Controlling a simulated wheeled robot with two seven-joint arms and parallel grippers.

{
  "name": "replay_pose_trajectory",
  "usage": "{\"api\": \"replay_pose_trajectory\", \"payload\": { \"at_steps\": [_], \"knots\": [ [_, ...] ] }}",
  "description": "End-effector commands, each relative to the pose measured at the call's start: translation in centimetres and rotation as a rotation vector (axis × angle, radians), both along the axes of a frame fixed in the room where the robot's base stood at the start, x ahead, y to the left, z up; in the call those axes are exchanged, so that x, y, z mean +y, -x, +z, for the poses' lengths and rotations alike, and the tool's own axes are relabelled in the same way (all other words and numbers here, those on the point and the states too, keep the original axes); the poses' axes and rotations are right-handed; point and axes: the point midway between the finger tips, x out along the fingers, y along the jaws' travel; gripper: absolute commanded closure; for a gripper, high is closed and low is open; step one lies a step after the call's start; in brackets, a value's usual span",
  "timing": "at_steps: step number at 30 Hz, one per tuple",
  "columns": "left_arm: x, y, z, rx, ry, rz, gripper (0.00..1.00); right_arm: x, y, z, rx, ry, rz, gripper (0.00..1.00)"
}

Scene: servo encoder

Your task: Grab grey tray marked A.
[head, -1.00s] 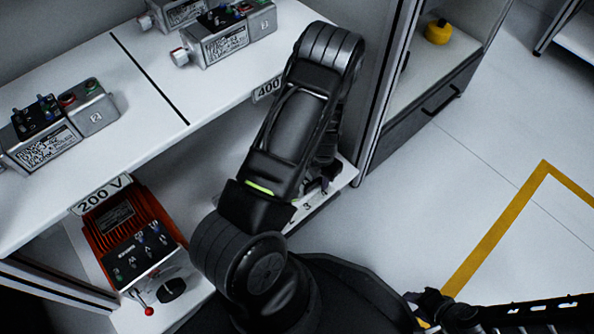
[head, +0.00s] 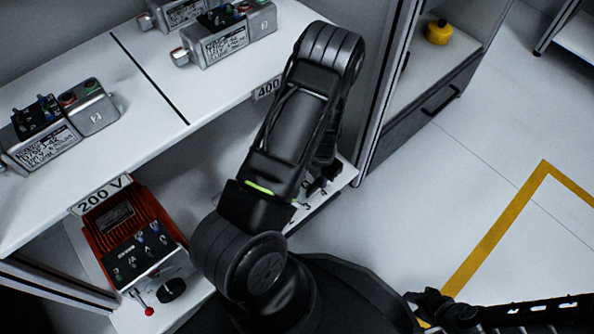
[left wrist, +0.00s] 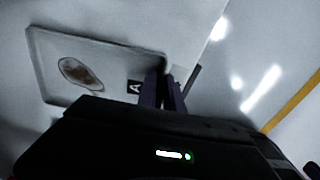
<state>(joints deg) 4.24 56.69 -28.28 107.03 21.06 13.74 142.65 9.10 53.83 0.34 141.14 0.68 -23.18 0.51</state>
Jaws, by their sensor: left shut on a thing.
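The grey tray marked A (left wrist: 118,62) shows in the left wrist view at upper left, with a black A label near its right corner. A brownish oval item (left wrist: 80,73) lies in it. My left gripper (left wrist: 164,84) is shut on the tray's edge beside the label. In the head view my left gripper (head: 322,181) is mostly hidden behind its own arm, low at the lower shelf, and the tray cannot be made out. A black part of my right arm shows at the lower right of the head view; its fingers cannot be made out clearly.
An upper white shelf (head: 150,120) carries several grey servo units. A red-orange unit (head: 130,235) with a red-tipped lever stands on the lower shelf at left. A metal post (head: 385,100) and side cabinet stand right of the arm. The floor at right is clear.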

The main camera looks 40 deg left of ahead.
Motion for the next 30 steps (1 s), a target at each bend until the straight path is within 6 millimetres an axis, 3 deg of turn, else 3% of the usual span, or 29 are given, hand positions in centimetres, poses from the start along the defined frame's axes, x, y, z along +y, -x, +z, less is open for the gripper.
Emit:
{"api": "replay_pose_trajectory", "payload": {
  "at_steps": [20, 23, 30],
  "knots": [
    [0.0, 0.0, 0.3, -0.001, -0.001, -0.001, 1.00, 0.0, 0.0, 0.2, 0.001, 0.000, 0.000, 0.64],
    [0.0, -0.1, 1.3, -0.001, -0.001, -0.002, 1.00, 0.0, 0.1, 0.8, 0.003, -0.001, 0.001, 0.64],
    [0.0, -0.1, 5.8, -0.002, -0.001, -0.002, 1.00, -0.1, 0.4, 3.4, 0.012, -0.002, 0.005, 0.64]
  ]
}}
